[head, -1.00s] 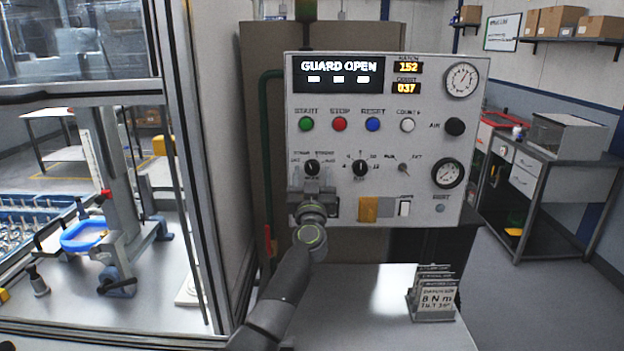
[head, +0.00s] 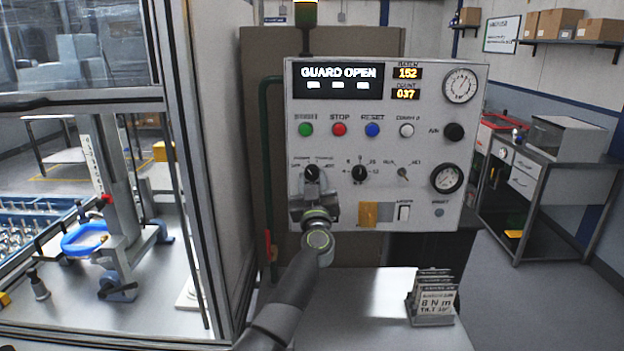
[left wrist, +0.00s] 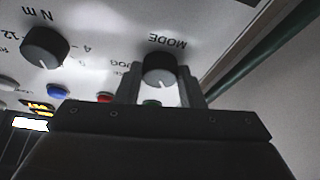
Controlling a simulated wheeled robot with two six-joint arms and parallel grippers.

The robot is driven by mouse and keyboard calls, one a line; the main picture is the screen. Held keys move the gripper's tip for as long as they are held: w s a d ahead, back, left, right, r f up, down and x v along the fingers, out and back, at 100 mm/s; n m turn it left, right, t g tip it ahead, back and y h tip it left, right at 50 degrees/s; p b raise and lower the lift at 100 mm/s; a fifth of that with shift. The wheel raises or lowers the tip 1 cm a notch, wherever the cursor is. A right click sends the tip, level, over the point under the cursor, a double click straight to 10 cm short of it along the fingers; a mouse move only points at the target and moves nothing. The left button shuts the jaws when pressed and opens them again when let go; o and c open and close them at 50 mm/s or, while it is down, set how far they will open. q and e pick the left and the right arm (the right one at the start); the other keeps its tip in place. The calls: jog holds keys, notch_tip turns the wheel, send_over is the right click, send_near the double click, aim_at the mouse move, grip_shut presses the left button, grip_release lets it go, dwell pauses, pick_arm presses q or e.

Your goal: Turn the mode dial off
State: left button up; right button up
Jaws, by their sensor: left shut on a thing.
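The mode dial (head: 312,172) is a black round knob at the left of the control panel, below the green button. It also shows in the left wrist view (left wrist: 159,68), under the upside-down word MODE. My left gripper (head: 311,196) is at the panel, with one finger on each side of the dial. It is shut on the dial, as the left wrist view (left wrist: 160,90) shows. The small labels around the dial are too blurred to read surely, and I cannot tell its exact setting. My right gripper is not in view.
The panel (head: 435,120) reads GUARD OPEN. A second black dial (head: 359,173) sits just right of the mode dial, with a small toggle (head: 403,173) beyond. Green, red and blue buttons (head: 373,130) are above. A card holder (head: 433,300) stands on the table below.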

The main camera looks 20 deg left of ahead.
pick_arm(q)
jog(key=n+y+p, duration=0.1)
jog(key=n, duration=0.1)
jog(key=n+g+y+p, duration=0.1)
jog(key=n, duration=0.1)
jog(key=shift+d+r+n, duration=0.15)
jog(key=shift+d+n, duration=0.05)
jog(key=shift+n, duration=0.2)
jog(key=shift+d+n+g+y+p, duration=0.1)
jog(key=shift+n+g+y+p, duration=0.35)
jog(key=shift+n, duration=0.7)
jog(key=shift+n+g+y+p, duration=0.35)
jog(key=shift+n+g+p, duration=0.15)
jog(key=shift+n, duration=0.65)
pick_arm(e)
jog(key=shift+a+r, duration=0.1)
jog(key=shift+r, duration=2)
pick_arm(q)
jog(key=shift+g, duration=0.25)
jog(key=o, duration=1)
